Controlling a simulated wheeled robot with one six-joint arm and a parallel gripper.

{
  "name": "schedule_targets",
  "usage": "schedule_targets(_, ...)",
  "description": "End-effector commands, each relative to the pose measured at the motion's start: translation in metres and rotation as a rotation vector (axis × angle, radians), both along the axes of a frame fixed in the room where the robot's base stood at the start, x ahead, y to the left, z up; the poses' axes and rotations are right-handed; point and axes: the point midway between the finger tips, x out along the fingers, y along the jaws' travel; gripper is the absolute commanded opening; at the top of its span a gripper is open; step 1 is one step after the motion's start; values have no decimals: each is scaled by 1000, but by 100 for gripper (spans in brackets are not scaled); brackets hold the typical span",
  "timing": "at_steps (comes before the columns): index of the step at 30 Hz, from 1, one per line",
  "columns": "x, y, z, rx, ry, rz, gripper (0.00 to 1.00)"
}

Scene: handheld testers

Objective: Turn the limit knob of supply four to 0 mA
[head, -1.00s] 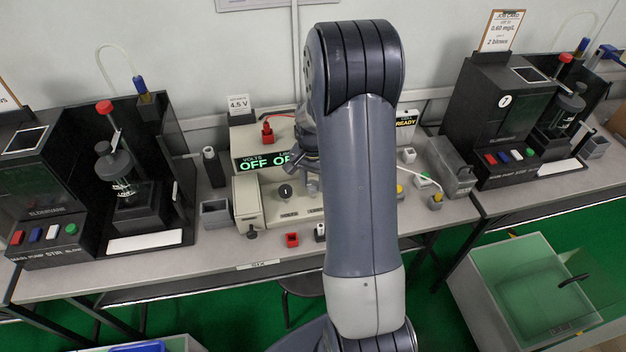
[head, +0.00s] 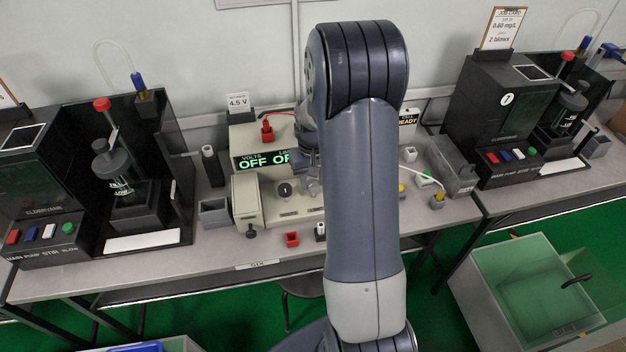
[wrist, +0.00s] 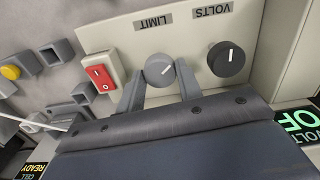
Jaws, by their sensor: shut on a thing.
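The supply's cream front panel (head: 300,205) stands on the middle bench, partly hidden by my arm.
A red rocker switch (wrist: 100,72) sits beside the LIMIT knob, close to one finger. A 4.5 V card (head: 238,103) stands on the supply. Black testers stand left (head: 125,180) and right (head: 500,110). A grey lidded box (head: 452,165) is right of my arm.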

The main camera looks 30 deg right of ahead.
Motion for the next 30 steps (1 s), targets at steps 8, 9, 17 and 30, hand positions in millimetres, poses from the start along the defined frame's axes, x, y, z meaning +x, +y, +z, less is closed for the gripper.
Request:
schedule_targets(8, 0, 0, 0, 0, -1, 262, 11)
schedule_targets(9, 0, 0, 0, 0, -1, 301, 11)
schedule_targets(17, 0, 0, 0, 0, -1, 541, 11)
schedule_targets(30, 0, 0, 0, 0, -1, 830, 11)
